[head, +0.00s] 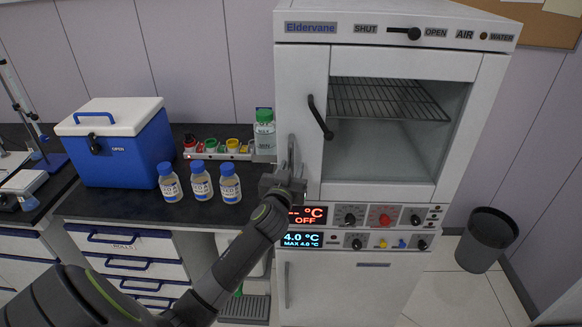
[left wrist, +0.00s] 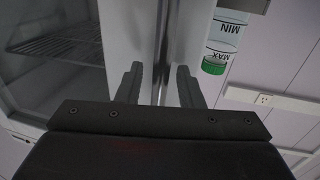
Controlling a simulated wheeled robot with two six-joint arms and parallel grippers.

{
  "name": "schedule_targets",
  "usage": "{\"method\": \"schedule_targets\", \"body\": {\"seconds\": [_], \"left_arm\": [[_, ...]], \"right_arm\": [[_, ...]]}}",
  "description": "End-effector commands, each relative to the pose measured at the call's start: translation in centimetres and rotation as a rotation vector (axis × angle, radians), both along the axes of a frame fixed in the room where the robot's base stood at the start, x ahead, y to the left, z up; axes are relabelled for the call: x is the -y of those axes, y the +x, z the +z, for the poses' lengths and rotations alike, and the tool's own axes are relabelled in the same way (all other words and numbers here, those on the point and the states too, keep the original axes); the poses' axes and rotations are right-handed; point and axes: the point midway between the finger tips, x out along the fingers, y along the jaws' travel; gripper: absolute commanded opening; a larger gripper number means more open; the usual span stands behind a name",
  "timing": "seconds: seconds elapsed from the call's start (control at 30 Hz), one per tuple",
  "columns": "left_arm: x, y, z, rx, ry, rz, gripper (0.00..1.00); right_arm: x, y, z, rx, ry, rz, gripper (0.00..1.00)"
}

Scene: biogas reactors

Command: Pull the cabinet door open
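The white Eldervane cabinet (head: 299,75) stands at the right in the head view. Its glass-fronted door (head: 380,165) shows a wire shelf inside and looks closed. A dark curved handle (head: 319,117) is on the door's left side. My left gripper (head: 291,150) is upright in front of the cabinet's left edge, below and left of the handle. My right gripper is not in view.
A green-capped bottle (head: 264,140) stands close left of the cabinet and shows in the wrist view (left wrist: 223,45). Several small bottles (head: 201,182) and a blue cooler (head: 117,150) stand on the dark bench. A black bin (head: 486,240) stands on the floor at right.

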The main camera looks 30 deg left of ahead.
Motion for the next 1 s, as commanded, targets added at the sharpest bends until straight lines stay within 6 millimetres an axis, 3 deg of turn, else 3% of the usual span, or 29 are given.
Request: {"method": "schedule_targets", "body": {"seconds": [0.33, 0.6, 1.0], "left_arm": [[-0.10, 0.27, 0.00, 0.000, 0.000, -0.001, 0.34], [-0.09, 0.25, 0.00, 0.000, 0.000, -0.001, 0.00], [0.01, 0.06, -0.13, 0.000, -0.001, 0.009, 0.00]], "right_arm": [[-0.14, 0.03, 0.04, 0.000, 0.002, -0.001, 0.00], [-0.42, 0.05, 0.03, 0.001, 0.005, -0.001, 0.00], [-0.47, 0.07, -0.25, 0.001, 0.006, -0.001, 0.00]]}}
